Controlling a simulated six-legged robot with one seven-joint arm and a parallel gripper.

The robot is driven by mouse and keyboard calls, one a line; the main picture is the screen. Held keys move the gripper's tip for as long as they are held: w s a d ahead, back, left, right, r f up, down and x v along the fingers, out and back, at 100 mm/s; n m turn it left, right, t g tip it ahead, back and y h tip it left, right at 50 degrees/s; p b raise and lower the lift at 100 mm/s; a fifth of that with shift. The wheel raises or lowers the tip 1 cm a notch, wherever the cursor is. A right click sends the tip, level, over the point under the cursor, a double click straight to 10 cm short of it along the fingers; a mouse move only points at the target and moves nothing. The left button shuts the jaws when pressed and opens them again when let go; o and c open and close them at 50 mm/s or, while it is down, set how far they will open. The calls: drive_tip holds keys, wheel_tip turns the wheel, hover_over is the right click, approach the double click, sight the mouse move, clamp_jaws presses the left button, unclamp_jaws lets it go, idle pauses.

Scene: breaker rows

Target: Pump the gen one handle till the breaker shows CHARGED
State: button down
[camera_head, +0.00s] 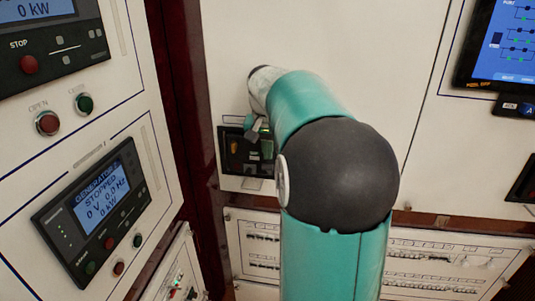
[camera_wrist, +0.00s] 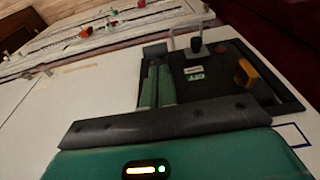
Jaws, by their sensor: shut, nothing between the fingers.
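The black breaker unit (camera_head: 236,158) is set low in the white panel in the head view, partly behind my arm. In the wrist view the same breaker (camera_wrist: 285,98) shows a yellow-orange knob (camera_wrist: 248,74), a small green-and-white label (camera_wrist: 193,73) and a dark button under a clear cover (camera_wrist: 196,44). I cannot read CHARGED anywhere on it. My gripper (camera_wrist: 156,62) is shut and empty, its green fingers at the left part of the breaker face. A grey piece (camera_wrist: 155,50) lies at the fingertips; I cannot tell whether it is the pump handle or whether they touch.
A generator display (camera_head: 100,198) at left reads STOPPED, 0 V, 0.0 Hz, 0 kW. Red (camera_head: 47,123) and green (camera_head: 84,103) buttons sit above it. A dark red post (camera_head: 183,120) stands left of the breaker panel. Rows of small breakers (camera_head: 430,262) run below. A screen (camera_head: 500,45) is upper right.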

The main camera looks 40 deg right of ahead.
drive_tip(key=shift+s+a+f, duration=0.15)
drive_tip(key=shift+f, duration=0.25)
drive_tip(key=shift+a+f, duration=0.1)
drive_tip(key=shift+s+a+f+h, duration=0.1)
drive_tip(key=shift+s+a+h, duration=0.05)
drive_tip(key=shift+h, duration=0.15)
